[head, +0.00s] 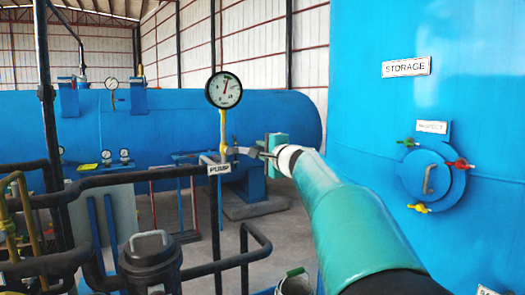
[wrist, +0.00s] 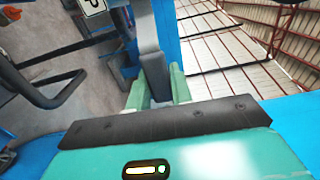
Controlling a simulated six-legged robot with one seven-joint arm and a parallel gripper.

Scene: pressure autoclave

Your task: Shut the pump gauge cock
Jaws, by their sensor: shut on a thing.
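The pump gauge (head: 223,90) is a round white dial on a yellow stem (head: 223,130) above the PUMP label (head: 219,169). The gauge cock's grey lever (head: 241,150) sticks out sideways to the right from the foot of the stem. My gripper (head: 262,153) reaches in from the right and is shut on the lever's outer end. In the wrist view the grey lever (wrist: 147,45) runs down between the two green fingers of my gripper (wrist: 158,88). The cock's body is small and its details cannot be made out.
Black pipe rails (head: 110,179) run at the left and below the gauge. A dark lidded pot (head: 150,262) stands at the bottom. The blue storage tank (head: 380,115) fills the right, with a round hatch (head: 410,178). A long blue vessel (head: 175,110) lies behind.

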